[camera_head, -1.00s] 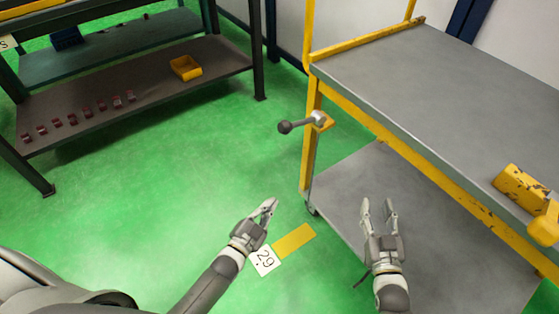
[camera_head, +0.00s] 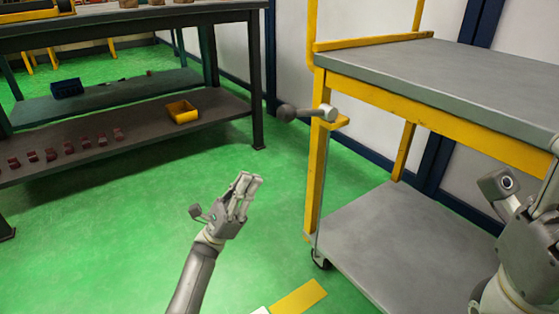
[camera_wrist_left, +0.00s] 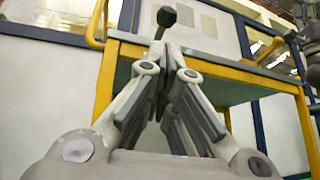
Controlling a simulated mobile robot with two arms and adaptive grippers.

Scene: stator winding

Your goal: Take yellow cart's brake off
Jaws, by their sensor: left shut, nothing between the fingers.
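The yellow cart (camera_head: 314,185) with grey shelves stands at the right in the head view. Its brake lever (camera_head: 325,112), a pale metal rod with a dark round knob (camera_head: 286,113), sticks out to the left from the cart's near-left post. My left gripper (camera_head: 248,182) is shut and empty, below and left of the knob in the head view and apart from it. In the left wrist view its shut fingers (camera_wrist_left: 168,62) point up toward the dark knob (camera_wrist_left: 166,17). My right gripper (camera_head: 522,195) is at the right edge, in front of the cart, partly cut off.
A dark workbench (camera_head: 150,118) stands at the left, with a yellow bin (camera_head: 182,112) and several small red parts on its lower shelf. The green floor between bench and cart is clear. A yellow floor marking (camera_head: 299,298) lies near the cart's caster (camera_head: 320,259).

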